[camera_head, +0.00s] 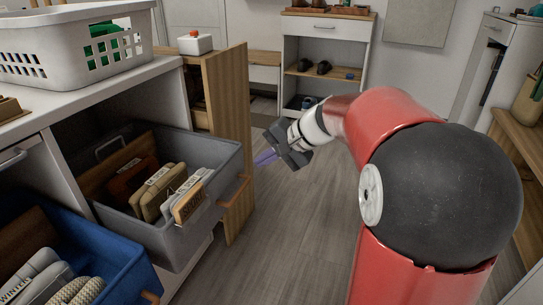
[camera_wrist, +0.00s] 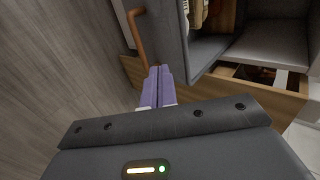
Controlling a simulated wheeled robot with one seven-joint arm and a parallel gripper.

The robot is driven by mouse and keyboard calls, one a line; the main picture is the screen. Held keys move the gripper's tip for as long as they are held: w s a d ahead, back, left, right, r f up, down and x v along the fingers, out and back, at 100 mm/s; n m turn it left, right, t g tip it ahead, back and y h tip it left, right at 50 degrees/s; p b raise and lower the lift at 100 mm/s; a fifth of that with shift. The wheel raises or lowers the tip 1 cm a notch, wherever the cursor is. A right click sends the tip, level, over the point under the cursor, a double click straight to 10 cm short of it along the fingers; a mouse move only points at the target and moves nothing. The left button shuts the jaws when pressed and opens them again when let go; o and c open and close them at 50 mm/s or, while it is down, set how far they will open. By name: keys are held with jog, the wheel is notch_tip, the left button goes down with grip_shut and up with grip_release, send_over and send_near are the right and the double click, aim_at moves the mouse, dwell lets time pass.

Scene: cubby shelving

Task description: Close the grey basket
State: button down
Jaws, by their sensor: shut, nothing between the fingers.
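The grey basket (camera_head: 185,235) is pulled out of its cubby in the head view, with folded items and a wooden tag inside. Its brown handle (camera_head: 235,192) is on the front face. My gripper (camera_head: 264,157) is in front of the basket, to its right in the head view, with purple fingers shut and empty. In the wrist view my fingers (camera_wrist: 158,74) point toward the basket's grey front (camera_wrist: 170,35). The handle (camera_wrist: 135,28) shows just left of the fingertips. I cannot tell whether the fingers touch the basket.
A wooden panel (camera_head: 228,125) stands upright just beyond the basket. A blue basket (camera_head: 105,265), also pulled out, is nearer. A white laundry basket (camera_head: 80,45) is on the counter above. The floor (camera_head: 290,240) in front of the basket is clear.

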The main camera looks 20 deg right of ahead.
jog(key=w+a+f, duration=0.2)
jog(key=a, duration=0.1)
jog(key=w+a+f, duration=0.1)
jog(key=w+a, duration=0.1)
jog(key=shift+a+f, duration=0.15)
jog(key=shift+f, duration=0.1)
jog(key=shift+w+a, duration=0.4)
jog(key=shift+a, duration=0.1)
jog(key=w+a+p, duration=0.2)
jog(key=w+a, duration=0.2)
jog(key=a, duration=0.1)
jog(key=w+a+p, duration=0.2)
jog(key=w+a, duration=0.2)
jog(key=a, duration=0.1)
jog(key=w+a+p, duration=0.1)
jog(key=w+a, duration=0.3)
jog(key=a, duration=0.1)
jog(key=shift+w+a+p, duration=0.1)
jog(key=shift+a+p, duration=0.25)
jog(key=shift+p, duration=0.05)
jog(key=shift+w+a+r, duration=0.1)
jog(key=shift+w+a, duration=0.05)
jog(key=shift+a, duration=0.05)
jog(key=shift+r, duration=0.1)
